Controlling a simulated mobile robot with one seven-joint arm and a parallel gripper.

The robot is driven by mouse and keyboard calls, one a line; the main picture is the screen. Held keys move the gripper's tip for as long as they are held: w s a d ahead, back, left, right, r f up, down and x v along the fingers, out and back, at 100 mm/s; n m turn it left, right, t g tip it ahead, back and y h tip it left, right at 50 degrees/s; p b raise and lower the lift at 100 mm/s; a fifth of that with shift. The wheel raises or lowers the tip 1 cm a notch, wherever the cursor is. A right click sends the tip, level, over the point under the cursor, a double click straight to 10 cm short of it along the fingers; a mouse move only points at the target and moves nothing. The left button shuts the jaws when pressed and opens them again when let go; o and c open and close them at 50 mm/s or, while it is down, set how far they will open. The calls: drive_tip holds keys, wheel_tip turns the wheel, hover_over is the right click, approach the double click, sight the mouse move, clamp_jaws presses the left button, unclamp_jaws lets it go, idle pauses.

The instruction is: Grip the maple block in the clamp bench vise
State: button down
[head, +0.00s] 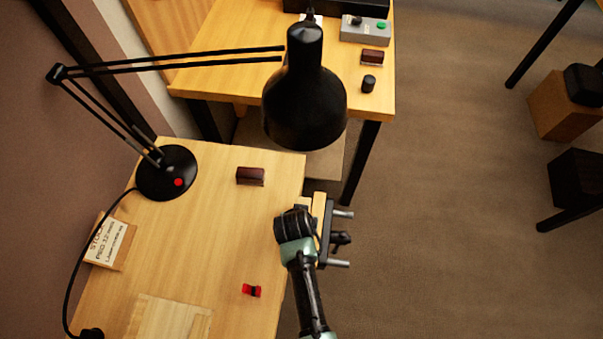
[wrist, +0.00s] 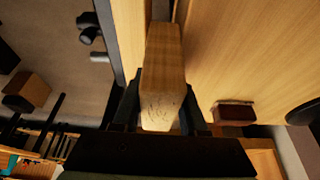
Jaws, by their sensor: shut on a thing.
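The maple block (wrist: 162,72) is a pale wooden bar in the wrist view, held lengthwise between the two fingers of my gripper (wrist: 161,112). In the head view my gripper (head: 294,224) is at the bench's right edge, its fingers hidden beneath my wrist. The bench vise (head: 325,232) is on that edge, with a wooden-faced outer jaw, metal rods and a dark handle. In the wrist view the vise jaw (wrist: 128,38) is left of the block and the bench edge is right of it. The block lines up with the gap between them; its depth in the gap is unclear.
A black desk lamp (head: 305,95) reaches over the bench (head: 210,235). A dark brown block (head: 250,176), a red item (head: 251,290) and a wooden sign (head: 110,243) are on it. A second table (head: 225,60) stands behind.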

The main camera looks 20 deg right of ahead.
drive_tip(key=shift+f+b, duration=0.5)
drive_tip(key=shift+f, duration=0.2)
drive_tip(key=shift+c, duration=1.8)
unclamp_jaws()
drive_tip(key=v, duration=1.3)
drive_tip(key=shift+p, duration=0.3)
drive_tip(key=shift+w+d, duration=0.1)
